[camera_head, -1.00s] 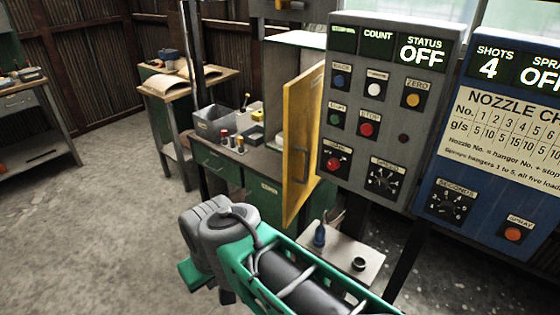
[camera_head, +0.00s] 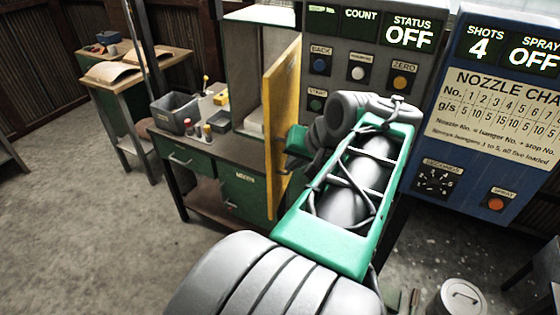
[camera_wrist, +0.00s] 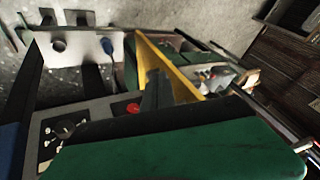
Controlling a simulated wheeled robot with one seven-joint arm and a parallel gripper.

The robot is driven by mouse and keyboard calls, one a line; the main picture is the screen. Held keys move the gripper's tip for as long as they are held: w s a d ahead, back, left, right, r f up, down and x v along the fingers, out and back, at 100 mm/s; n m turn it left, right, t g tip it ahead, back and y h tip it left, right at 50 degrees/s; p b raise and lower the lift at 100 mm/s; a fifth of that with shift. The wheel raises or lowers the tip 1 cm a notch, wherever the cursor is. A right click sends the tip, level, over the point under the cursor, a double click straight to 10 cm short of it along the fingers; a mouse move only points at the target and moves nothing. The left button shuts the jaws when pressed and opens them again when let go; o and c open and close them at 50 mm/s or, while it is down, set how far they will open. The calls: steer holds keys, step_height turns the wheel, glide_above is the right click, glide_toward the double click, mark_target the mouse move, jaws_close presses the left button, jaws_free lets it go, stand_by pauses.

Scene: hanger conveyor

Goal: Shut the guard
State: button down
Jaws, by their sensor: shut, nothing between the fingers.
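The guard is a yellow hinged panel (camera_head: 280,100) standing open, edge-on to the head view, at the left side of the grey control box. Behind it is a pale, open cabinet (camera_head: 250,62). In the wrist view the guard's yellow edge (camera_wrist: 152,52) runs diagonally across the middle. My gripper (camera_wrist: 155,88) shows there as dark shut fingers against or very close to the guard; contact cannot be told. In the head view my arm covers the fingers and the guard's handle.
The grey control panel (camera_head: 408,70) and blue nozzle panel (camera_head: 489,110) stand to the right of the guard. A green bench (camera_head: 200,165) with a grey bin (camera_head: 174,114) and small bottles stands to its left. Open floor (camera_head: 90,220) lies at the left.

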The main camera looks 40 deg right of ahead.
steer(key=s+d+r+m, duration=0.1)
steer(key=s+d, duration=0.2)
glide_toward(273, 170)
step_height(273, 170, down, 3)
steer(key=s+d, duration=0.1)
steer(key=d, duration=0.1)
steer(key=shift+w+a+f+p, duration=0.2)
steer(key=shift+w+a+f, duration=0.05)
steer(key=shift+w, duration=0.35)
steer(key=shift+w+a+f+p, duration=0.15)
steer(key=shift+w+a+f, duration=0.1)
steer(key=shift+w, duration=0.4)
steer(key=shift+w+a+f+p, duration=0.2)
steer(key=shift+w+a, duration=0.05)
steer(key=shift+w, duration=0.35)
